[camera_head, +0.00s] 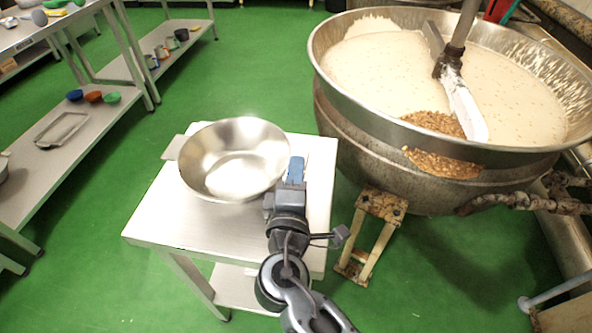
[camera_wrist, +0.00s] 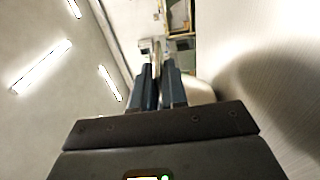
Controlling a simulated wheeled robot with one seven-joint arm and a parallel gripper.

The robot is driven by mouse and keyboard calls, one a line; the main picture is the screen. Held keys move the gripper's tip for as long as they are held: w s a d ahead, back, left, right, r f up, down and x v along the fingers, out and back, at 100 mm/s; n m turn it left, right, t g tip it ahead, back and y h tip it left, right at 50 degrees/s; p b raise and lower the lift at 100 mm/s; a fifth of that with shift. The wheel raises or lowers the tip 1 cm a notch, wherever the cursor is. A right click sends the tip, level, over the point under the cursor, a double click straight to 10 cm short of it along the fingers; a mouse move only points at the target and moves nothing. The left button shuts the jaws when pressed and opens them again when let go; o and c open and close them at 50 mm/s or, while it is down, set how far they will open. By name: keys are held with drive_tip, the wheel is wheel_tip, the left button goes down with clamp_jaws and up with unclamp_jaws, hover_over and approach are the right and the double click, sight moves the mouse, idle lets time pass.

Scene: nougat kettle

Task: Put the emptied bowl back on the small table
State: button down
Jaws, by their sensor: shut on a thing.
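The metal bowl (camera_head: 235,160) is empty and over the small table (camera_head: 150,225) at its back left part. Its opening faces up and a little toward the camera. My gripper (camera_head: 294,172) is at the bowl's right side, shut on its rim. I cannot tell whether the bowl's base touches the tabletop or hangs just above it. The pinched spot on the rim is not clear.
A big kettle (camera_head: 350,120) of pale nougat, with nuts and a stirring arm (camera_head: 452,75), stands close to the right. Metal shelving (camera_head: 55,165) with small colored bowls is at the left. The tabletop's front part is bare. Green floor lies open between.

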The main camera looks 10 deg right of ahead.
drive_tip(key=shift+f, duration=0.15)
drive_tip(key=c, duration=1.2)
unclamp_jaws()
drive_tip(key=shift+o, duration=0.2)
drive_tip(key=shift+r, duration=0.25)
drive_tip(key=b+v, duration=0.1)
drive_tip(key=v, duration=1.1)
